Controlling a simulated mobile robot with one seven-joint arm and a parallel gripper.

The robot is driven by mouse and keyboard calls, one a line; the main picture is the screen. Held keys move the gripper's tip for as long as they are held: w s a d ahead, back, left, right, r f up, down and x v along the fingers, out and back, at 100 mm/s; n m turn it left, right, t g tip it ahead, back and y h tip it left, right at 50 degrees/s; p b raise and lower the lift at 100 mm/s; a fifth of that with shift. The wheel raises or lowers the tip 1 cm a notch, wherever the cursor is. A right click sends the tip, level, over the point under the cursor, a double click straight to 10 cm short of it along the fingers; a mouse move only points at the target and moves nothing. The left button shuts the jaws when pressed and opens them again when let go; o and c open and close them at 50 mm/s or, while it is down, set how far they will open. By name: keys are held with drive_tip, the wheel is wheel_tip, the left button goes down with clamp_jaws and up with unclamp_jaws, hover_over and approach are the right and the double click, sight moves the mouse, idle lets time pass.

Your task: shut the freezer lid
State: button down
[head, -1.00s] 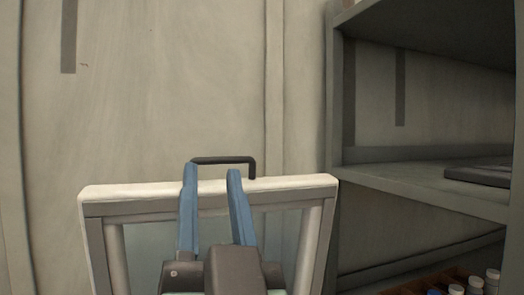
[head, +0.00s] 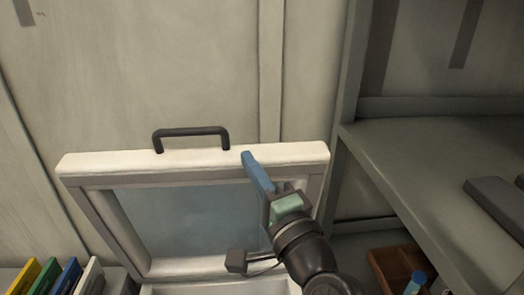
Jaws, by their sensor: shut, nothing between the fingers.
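The freezer lid (head: 90,163) stands raised in the head view, a white frame around a bluish glass pane. A dark bar handle (head: 190,132) sits on its top edge, left of centre. Part of the white freezer body (head: 215,290) shows below the lid at the bottom edge. My gripper (head: 249,157), with blue fingers, is shut and empty. Its tips overlap the lid's top edge, right of the handle and apart from it. I cannot tell whether they touch the lid.
A grey shelf unit (head: 430,160) stands close on the right, with a dark flat item (head: 497,208) on it. A brown crate (head: 392,268) sits below. Several coloured upright items (head: 65,275) stand at lower left. A wall is behind the lid.

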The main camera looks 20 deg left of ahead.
sight(237, 151)
drive_tip(key=p+x, duration=0.2)
drive_tip(key=x, duration=0.5)
drive_tip(key=shift+w, duration=0.2)
drive_tip(key=shift+f, duration=0.1)
